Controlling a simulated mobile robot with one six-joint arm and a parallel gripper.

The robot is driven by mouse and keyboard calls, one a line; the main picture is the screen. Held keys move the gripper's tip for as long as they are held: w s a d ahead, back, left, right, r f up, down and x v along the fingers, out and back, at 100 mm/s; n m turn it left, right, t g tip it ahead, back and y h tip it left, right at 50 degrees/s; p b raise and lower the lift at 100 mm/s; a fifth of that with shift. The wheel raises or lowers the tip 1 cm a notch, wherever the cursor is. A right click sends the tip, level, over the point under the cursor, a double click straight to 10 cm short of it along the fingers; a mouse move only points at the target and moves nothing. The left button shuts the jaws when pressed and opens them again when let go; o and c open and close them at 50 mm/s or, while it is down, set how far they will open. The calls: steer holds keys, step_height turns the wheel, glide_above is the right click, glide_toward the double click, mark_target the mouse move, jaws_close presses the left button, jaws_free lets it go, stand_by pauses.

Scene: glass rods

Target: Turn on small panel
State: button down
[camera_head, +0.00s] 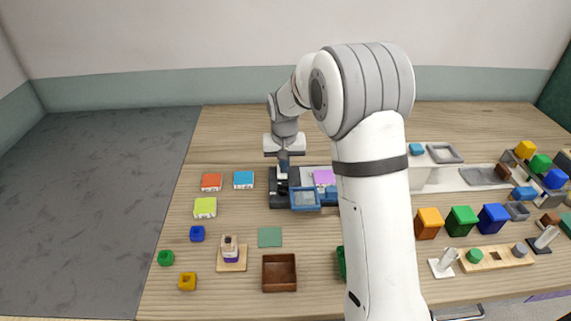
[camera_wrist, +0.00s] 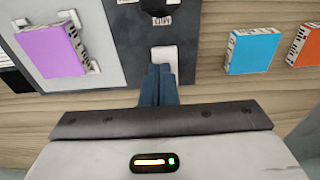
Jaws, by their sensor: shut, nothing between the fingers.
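A dark panel (camera_wrist: 130,45) with a pale switch (camera_wrist: 163,55) and a partly readable label shows in the wrist view. A dark panel with blue parts (camera_head: 276,202) is also in the head view, just below my gripper (camera_head: 283,172). My gripper (camera_wrist: 160,70) is shut and empty, pointing down. Its blue fingertips lie at the near edge of the pale switch in the wrist view. I cannot tell whether they touch it. The fingers hide part of the switch's near side, and I cannot read its on or off state.
A purple block (camera_wrist: 52,48) sits in a holder on the lighter board beside the panel. A blue block (camera_wrist: 254,50) and an orange block (camera_wrist: 306,46) lie on the other side. Lime block (camera_head: 205,208), brown tray (camera_head: 279,285) and green mat (camera_head: 269,237) are nearby. My arm hides the middle.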

step_height(320, 180, up, 14)
steer(key=s+p, duration=0.1)
steer(key=s, duration=0.1)
steer(key=shift+p, duration=0.35)
steer(key=shift+s+f, duration=0.1)
steer(key=s+d, duration=0.3)
steer(key=s, duration=0.7)
steer(key=s+d+t, duration=0.1)
steer(key=s+d, duration=0.2)
steer(key=s, duration=0.6)
steer(key=s+d, duration=0.4)
steer(key=s, duration=0.6)
steer(key=shift+s+f+t, duration=0.3)
steer(key=shift+f, duration=0.05)
